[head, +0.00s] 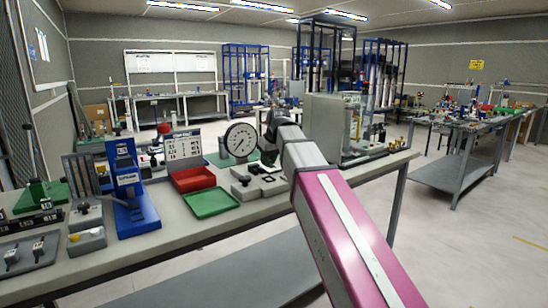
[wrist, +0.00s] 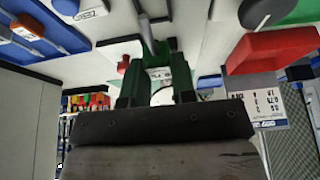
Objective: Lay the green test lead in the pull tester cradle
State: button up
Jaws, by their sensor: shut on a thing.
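My gripper (wrist: 157,88) shows in the wrist view with two dark fingers standing apart. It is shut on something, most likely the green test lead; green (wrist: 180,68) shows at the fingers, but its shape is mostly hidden. In the head view my arm hides the fingers, and its dark end is right beside a round dial gauge (head: 240,139).
A red tray (head: 193,179), a green tray (head: 211,203) and a printed card (head: 182,146) are left of the gauge. A blue stand (head: 128,190) is farther left. A grey box instrument (head: 331,126) stands close on the right. Bare bench shows along the front edge.

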aim_at(269, 180)
jog(key=shift+f, duration=0.1)
dwell(0.3)
jog(key=shift+f, duration=2.1)
jog(key=shift+f, duration=0.4)
jog(key=o, duration=1)
jog(key=shift+r, duration=0.1)
jog(key=v, duration=1)
jog(key=shift+s+d+r, duration=0.1)
jog(key=shift+r, duration=0.15)
jog(key=shift+s, duration=0.1)
